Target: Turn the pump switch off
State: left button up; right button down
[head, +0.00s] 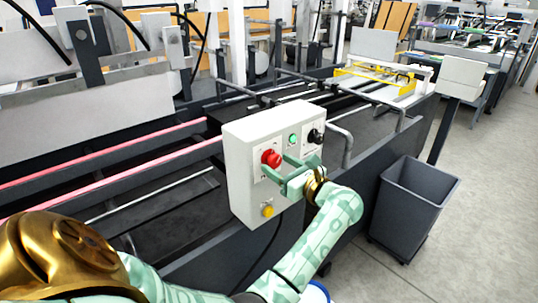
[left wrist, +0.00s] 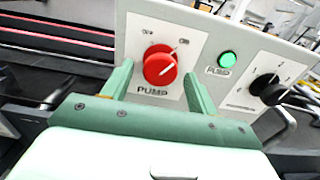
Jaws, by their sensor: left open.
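The red pump switch (head: 271,158) is a round knob on the front of a white control box (head: 240,165). In the left wrist view the red pump switch (left wrist: 160,65) has a white pointer line slanting to the upper right, toward the ON mark; the OFF mark is at its upper left. The label PUMP is below it. My left gripper (head: 286,170) is open at the box front. In the left wrist view its fingers (left wrist: 158,80) stand on either side of the knob, with gaps visible. Contact with the knob cannot be told. My right gripper is not in view.
A green pump lamp (left wrist: 226,57) glows right of the switch, with a black rotary knob (left wrist: 268,88) farther right. A yellow button (head: 267,210) is low on the box. A dark bin (head: 412,205) stands on the floor at right. Machine rails (head: 110,165) run behind the box.

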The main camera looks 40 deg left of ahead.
pick_arm(q)
jog(key=shift+a, duration=0.4)
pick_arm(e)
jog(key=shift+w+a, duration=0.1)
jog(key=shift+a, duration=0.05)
